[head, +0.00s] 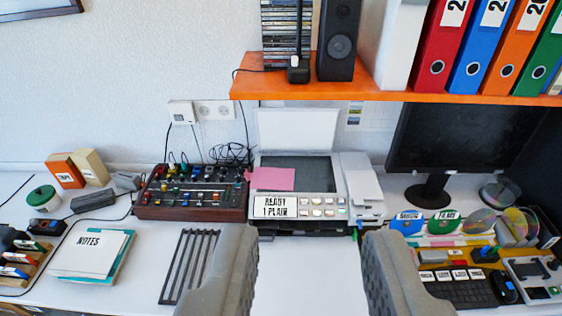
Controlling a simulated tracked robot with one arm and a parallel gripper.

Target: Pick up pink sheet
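A label reading "READY 1 PLAIN" (275,207) is on the front just below the sheet. My gripper (310,240) is open and empty, its two grey fingers wide apart in the foreground. The sheet is farther away, beyond the fingertips and slightly left of their middle. Nothing covers the sheet.
A mixer box (190,192) with knobs stands left of the scanner. A black rack (188,265) lies in front of it. A monitor (450,140) and discs (480,220) are at right. An orange shelf (330,82) with a speaker and binders overhangs the back. The white desk before the scanner is clear.

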